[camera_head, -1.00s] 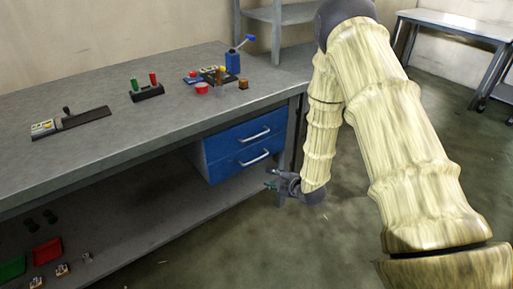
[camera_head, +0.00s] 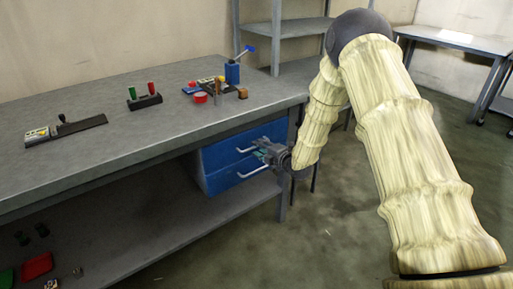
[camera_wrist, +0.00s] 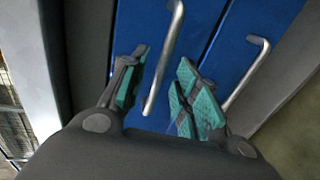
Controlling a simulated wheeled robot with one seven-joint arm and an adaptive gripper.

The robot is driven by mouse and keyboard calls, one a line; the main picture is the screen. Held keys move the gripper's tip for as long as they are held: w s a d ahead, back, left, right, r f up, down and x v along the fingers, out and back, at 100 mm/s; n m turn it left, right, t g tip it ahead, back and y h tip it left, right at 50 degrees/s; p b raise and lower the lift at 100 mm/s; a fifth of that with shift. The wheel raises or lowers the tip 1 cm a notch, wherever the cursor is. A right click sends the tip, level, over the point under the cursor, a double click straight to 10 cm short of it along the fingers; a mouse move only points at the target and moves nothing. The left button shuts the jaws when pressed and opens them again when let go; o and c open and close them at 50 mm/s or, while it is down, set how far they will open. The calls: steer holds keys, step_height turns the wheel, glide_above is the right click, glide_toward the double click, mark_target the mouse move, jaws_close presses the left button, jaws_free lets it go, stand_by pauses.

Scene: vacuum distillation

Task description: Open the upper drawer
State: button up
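The blue upper drawer (camera_head: 221,152) is under the workbench top and looks shut. Its silver bar handle (camera_head: 245,149) also shows in the wrist view (camera_wrist: 164,62). My gripper (camera_head: 262,150) is at the front of the drawers, by the upper handle's right end. In the wrist view my gripper (camera_wrist: 162,62) is open, with one teal-padded finger on each side of this handle. The handle lies between the fingers with gaps visible on both sides. The lower drawer (camera_head: 225,180) looks shut, and its handle (camera_wrist: 248,72) is outside the right finger.
The workbench (camera_head: 100,165) carries a red-and-green-handled item (camera_head: 145,99), a black tool (camera_head: 75,128) and a blue lever device (camera_head: 233,72). A bench leg (camera_head: 285,190) stands just right of the drawers. The floor in front of the drawers is clear.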

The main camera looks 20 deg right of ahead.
steer(key=shift+x, duration=1.5)
jaws_close()
